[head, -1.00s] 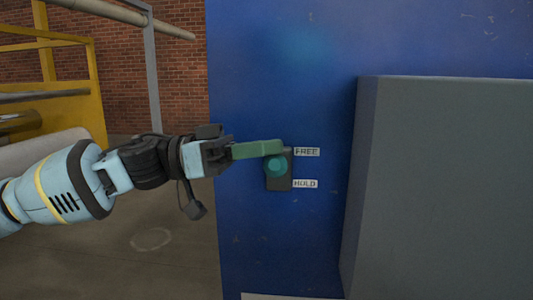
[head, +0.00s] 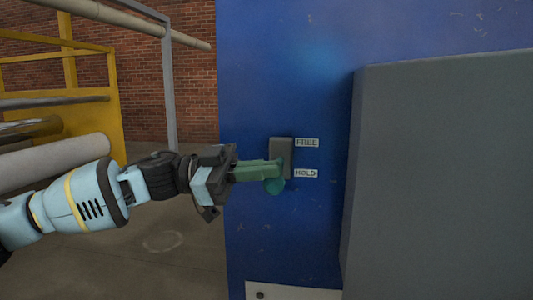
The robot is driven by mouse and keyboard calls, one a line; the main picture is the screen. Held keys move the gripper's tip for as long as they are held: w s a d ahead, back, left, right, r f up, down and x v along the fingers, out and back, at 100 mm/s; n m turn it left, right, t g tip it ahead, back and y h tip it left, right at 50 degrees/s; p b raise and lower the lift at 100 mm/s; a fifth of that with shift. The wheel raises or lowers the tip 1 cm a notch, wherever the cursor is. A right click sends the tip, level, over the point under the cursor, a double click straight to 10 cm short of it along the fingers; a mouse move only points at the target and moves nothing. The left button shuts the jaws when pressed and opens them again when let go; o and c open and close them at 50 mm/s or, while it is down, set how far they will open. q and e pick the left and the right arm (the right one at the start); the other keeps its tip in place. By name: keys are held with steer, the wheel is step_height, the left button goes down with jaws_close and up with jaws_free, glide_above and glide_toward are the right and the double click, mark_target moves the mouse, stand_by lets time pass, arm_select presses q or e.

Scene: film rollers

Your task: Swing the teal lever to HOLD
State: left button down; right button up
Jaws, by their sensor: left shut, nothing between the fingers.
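The teal lever (head: 274,186) shows as a round teal end at the lower part of a dark grey plate (head: 283,147) on the blue panel. Its end sits slightly below the level of the HOLD label (head: 306,173). The FREE label (head: 307,142) is above. My left gripper (head: 271,169) reaches in from the left with green fingers, shut and empty. The fingertips are just above the lever's end and appear to touch it; they hide part of the lever and plate. My right gripper is not in view.
A large grey box (head: 440,180) stands out from the blue panel (head: 290,60) on the right. A yellow frame (head: 115,100) and a pale roller (head: 55,157) are at the left. The floor (head: 165,265) below my left arm is clear.

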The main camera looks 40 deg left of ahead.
arm_select(q)
steer(key=f+m, duration=0.1)
steer(key=f+m+b, duration=0.1)
steer(key=f+m, duration=0.1)
steer(key=f+m+g+b, duration=0.1)
steer(key=f, duration=0.1)
steer(key=shift+w+a+m, duration=0.15)
steer(key=shift+a+m, duration=0.1)
steer(key=shift+m, duration=0.15)
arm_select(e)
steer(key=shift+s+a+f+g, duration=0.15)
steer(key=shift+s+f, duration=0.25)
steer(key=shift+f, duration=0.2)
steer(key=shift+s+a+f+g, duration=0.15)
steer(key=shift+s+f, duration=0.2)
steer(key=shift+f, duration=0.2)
arm_select(q)
steer(key=shift+f, duration=0.15)
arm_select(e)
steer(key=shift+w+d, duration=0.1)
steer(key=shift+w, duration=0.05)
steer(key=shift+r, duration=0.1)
